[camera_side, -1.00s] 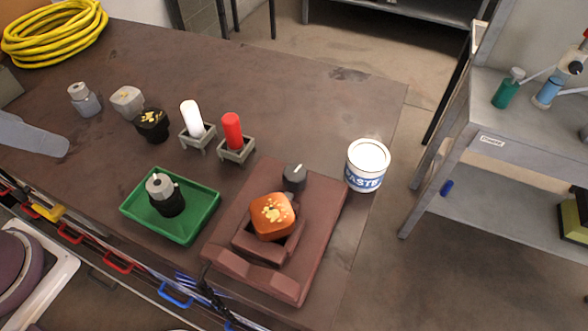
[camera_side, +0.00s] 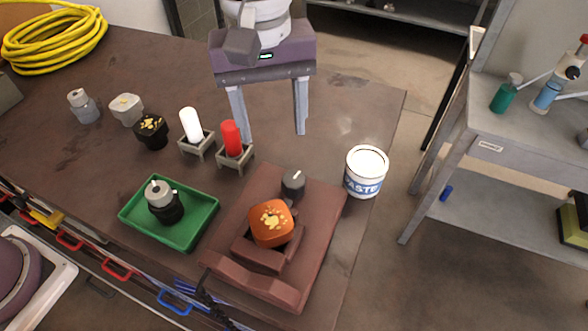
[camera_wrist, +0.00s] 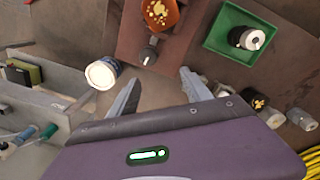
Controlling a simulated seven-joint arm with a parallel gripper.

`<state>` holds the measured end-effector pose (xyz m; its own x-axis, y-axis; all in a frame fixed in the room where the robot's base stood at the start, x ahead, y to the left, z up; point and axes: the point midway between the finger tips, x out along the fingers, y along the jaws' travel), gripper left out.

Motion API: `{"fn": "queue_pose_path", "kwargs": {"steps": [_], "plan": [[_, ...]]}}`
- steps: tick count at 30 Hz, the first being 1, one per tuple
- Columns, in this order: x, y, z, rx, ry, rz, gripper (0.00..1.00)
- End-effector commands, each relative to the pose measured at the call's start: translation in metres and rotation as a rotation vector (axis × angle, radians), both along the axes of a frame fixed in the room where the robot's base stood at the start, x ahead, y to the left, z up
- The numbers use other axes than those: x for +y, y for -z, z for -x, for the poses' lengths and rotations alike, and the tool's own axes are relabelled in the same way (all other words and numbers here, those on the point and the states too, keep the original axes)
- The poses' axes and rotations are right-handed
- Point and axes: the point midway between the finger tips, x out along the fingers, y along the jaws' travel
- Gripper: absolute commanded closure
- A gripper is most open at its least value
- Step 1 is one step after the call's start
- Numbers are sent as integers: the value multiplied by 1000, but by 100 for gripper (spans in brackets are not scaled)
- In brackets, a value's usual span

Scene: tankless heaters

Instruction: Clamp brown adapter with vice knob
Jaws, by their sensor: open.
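The brown adapter (camera_side: 271,222), an orange-brown block with yellow patches on top, sits in the vice (camera_side: 300,254) on its reddish-brown base. It also shows at the top of the wrist view (camera_wrist: 160,12). The black vice knob (camera_side: 293,184) with a white mark stands at the back of the vice base, behind the adapter, and shows in the wrist view (camera_wrist: 149,52). My gripper (camera_side: 272,140) is open and empty, above the table behind the knob. Its two fingers are wide apart in the wrist view (camera_wrist: 160,75). Whether the jaws touch the adapter cannot be told.
A white paste tub (camera_side: 366,171) stands right of the vice. Red (camera_side: 232,139) and white (camera_side: 191,126) cylinders stand in holders to its left. A green tray (camera_side: 186,232) holds a black-and-grey part (camera_side: 163,200). Black (camera_side: 151,130) and pale (camera_side: 126,108) adapters lie farther left.

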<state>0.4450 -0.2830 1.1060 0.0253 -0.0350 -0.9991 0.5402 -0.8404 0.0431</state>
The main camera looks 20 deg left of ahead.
Motion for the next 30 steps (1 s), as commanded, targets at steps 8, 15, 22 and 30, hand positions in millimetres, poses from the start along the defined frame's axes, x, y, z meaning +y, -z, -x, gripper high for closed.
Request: {"fn": "queue_pose_path", "kwargs": {"steps": [8,15,22,30], "plan": [[-33,49,1,30,-51,-37,43],[-32,92,0,29,-50,-37,43],[-33,100,0,26,-49,-34,43],[-32,100,0,26,-49,-34,74]]}}
